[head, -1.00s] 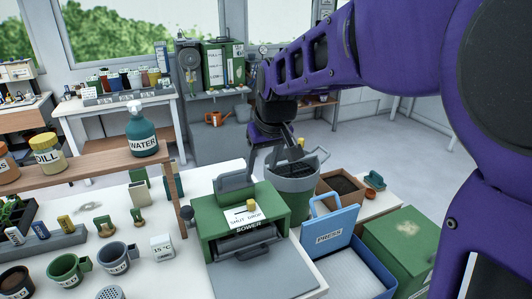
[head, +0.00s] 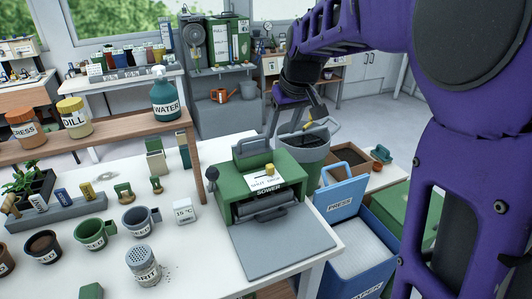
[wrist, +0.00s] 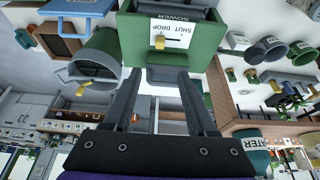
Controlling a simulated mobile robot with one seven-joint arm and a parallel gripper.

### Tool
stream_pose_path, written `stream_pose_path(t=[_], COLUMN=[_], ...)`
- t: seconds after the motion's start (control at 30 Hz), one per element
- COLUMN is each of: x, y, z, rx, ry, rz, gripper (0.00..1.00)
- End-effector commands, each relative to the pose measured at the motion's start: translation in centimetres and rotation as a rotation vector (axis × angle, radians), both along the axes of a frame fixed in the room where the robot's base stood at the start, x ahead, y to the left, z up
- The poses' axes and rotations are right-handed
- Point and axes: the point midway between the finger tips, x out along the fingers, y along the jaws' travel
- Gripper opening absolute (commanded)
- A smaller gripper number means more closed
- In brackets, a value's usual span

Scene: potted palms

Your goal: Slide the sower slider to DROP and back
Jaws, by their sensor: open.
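The sower (head: 228,193) is a green box with a handle on the white table; it also shows upside down in the wrist view (wrist: 208,35). Its white label (head: 262,184) reads SHUT and DROP. The yellow slider knob (head: 269,170) stands by the label, and in the wrist view the knob (wrist: 160,43) appears at the DROP end of a dark slot. My gripper (head: 296,125) is open and empty, behind the sower in the head view. In the wrist view its fingers (wrist: 158,85) are spread, pointing toward the sower, with the knob beyond and between them, apart from both.
A grey-green bin (head: 307,154) stands close behind the sower, near my gripper. A wooden shelf (head: 100,143) with the WATER bottle (head: 165,97) and jars is left. Cups (head: 92,232) and a 15 °C block (head: 184,210) stand on the table.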

Motion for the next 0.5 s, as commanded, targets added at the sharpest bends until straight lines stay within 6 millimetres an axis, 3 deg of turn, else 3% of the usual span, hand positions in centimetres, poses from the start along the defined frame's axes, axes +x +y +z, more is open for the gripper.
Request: stream_pose_path(t=[0.5], x=[3.8], y=[1.7], z=[-10.4], rx=[-0.002], ry=[0.004], rz=[0.000], gripper=[0.57])
